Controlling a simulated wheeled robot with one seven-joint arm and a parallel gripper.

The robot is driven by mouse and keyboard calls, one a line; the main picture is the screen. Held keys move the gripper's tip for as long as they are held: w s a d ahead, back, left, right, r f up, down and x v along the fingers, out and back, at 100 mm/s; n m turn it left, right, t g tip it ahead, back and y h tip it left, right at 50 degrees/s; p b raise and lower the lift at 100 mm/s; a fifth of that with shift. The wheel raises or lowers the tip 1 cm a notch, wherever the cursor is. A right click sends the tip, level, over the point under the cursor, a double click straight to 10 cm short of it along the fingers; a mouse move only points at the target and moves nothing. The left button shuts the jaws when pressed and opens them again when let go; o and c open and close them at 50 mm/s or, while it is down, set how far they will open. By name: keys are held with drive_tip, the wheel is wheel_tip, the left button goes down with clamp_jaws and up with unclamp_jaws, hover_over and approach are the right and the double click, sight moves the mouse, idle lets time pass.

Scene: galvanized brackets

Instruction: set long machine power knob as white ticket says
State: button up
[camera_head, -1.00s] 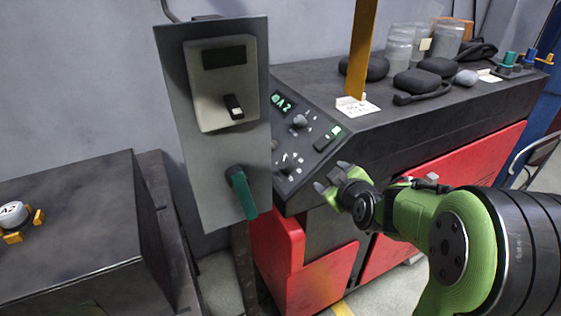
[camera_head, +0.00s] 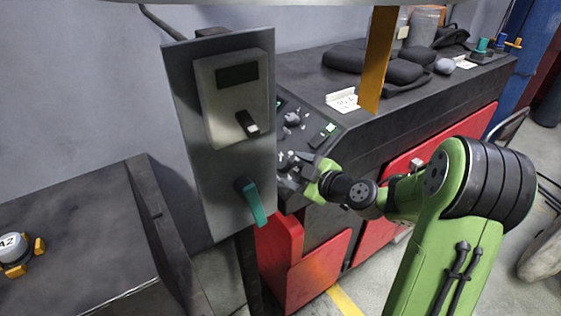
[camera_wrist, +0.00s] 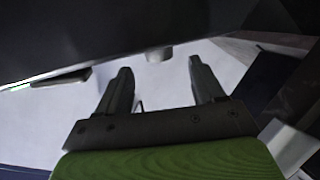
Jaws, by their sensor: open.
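The long machine (camera_head: 395,115) is dark with red lower doors. Its sloped control panel carries an upper grey knob (camera_head: 292,119) and lower controls, partly hidden by the grey box and my gripper; I cannot tell which is the power knob. A white ticket (camera_head: 343,101) stands on the machine top, its writing too small to read. My gripper (camera_head: 300,168) is at the panel's lower part, open. In the wrist view its two fingers (camera_wrist: 160,68) are apart with nothing between them, and a small grey knob (camera_wrist: 158,53) shows just beyond, apart from them.
A grey switch box (camera_head: 225,130) with a teal handle (camera_head: 251,202) stands close left of the panel. A yellow post (camera_head: 379,60) rises beside the ticket. Black pouches (camera_head: 390,68) lie on the machine top. A dark cabinet (camera_head: 80,235) is at the left.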

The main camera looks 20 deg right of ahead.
sight(285, 167)
drive_tip(key=x, duration=0.6)
drive_tip(key=shift+w+p, duration=0.25)
drive_tip(key=shift+p, duration=0.05)
drive_tip(key=c, duration=1)
drive_tip(key=shift+o, duration=0.2)
drive_tip(key=shift+f+b, duration=0.25)
drive_tip(key=shift+b, duration=0.6)
drive_tip(key=b, duration=0.1)
drive_tip(key=m+t+h+b, duration=0.1)
drive_tip(key=b, duration=0.1)
drive_tip(key=shift+a+f+t, duration=0.1)
drive_tip(key=shift+f+t, duration=0.1)
drive_tip(key=shift+t, duration=0.1)
drive_tip(key=m+t+h+b, duration=0.1)
drive_tip(key=b, duration=0.3)
drive_tip(key=shift+s+r, duration=0.1)
drive_tip(key=shift+r, duration=0.2)
drive_tip(key=shift+h, duration=0.3)
